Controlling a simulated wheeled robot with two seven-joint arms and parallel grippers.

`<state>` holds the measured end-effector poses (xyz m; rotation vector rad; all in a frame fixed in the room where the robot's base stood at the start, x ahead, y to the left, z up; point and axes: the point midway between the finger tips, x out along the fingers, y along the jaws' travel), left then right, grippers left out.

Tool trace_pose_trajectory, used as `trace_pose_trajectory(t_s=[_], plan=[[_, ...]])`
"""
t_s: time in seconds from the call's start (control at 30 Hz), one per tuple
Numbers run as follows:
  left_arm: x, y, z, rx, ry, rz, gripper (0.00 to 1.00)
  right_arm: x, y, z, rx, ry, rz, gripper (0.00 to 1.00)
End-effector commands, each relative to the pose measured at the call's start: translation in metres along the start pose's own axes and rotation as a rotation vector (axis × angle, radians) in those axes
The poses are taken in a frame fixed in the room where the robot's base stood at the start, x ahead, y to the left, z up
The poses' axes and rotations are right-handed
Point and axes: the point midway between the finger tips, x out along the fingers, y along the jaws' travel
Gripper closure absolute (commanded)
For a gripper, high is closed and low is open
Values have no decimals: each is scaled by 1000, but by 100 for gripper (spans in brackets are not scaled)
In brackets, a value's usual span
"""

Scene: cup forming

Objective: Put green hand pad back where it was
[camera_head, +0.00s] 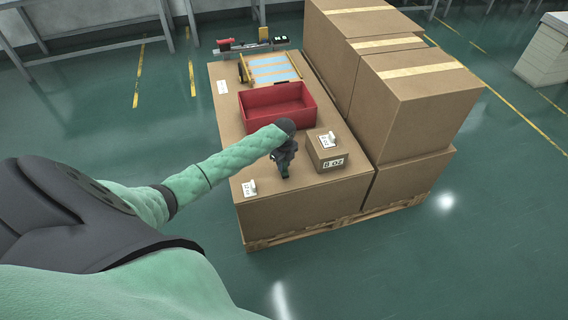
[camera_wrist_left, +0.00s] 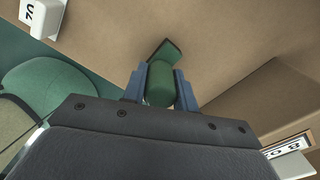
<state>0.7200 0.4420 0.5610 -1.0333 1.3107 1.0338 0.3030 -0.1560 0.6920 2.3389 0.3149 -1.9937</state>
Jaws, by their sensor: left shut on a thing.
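My left gripper (camera_wrist_left: 159,88) is shut on the green hand pad (camera_wrist_left: 160,84). In the left wrist view the pad's green handle sits between the two blue-grey fingers, and a darker green part shows beyond it. In the head view my left gripper (camera_head: 284,168) is over the near part of the cardboard box top (camera_head: 226,118), left of a small carton. Only a bit of the pad's green shows there, below the fingers. I cannot tell whether the pad touches the surface. My right gripper is not in view.
The small carton (camera_head: 327,152) stands just right of the gripper, and a white label holder (camera_head: 249,188) to its left. A red bin (camera_head: 277,107) stands behind. Tall cartons (camera_head: 420,95) block the right side. A striped blue board (camera_head: 270,68) and a scanner-like device (camera_head: 280,31) are farther back.

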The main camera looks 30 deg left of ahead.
Motion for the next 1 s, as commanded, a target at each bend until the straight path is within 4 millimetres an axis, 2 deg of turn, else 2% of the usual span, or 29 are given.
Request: trace_pose_trajectory(t_s=[0.2, 0.23, 0.3, 0.33, 0.6, 0.73, 0.87, 1.0], plan=[[3, 0, 0, 0, 0, 0, 98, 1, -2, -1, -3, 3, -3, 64], [2, 0, 0, 0, 0, 0, 66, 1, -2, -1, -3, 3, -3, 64], [2, 0, 0, 0, 0, 0, 52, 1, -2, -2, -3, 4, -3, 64], [2, 0, 0, 0, 0, 0, 50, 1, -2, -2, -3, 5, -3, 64], [2, 0, 0, 0, 0, 0, 50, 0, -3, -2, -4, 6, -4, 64], [-5, 0, 0, 0, -1, 0, 50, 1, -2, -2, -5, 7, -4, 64], [-22, -1, 0, 0, -1, -2, 50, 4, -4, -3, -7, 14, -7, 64], [-50, 0, 1, 1, -2, -2, 50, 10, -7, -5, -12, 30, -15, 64]])
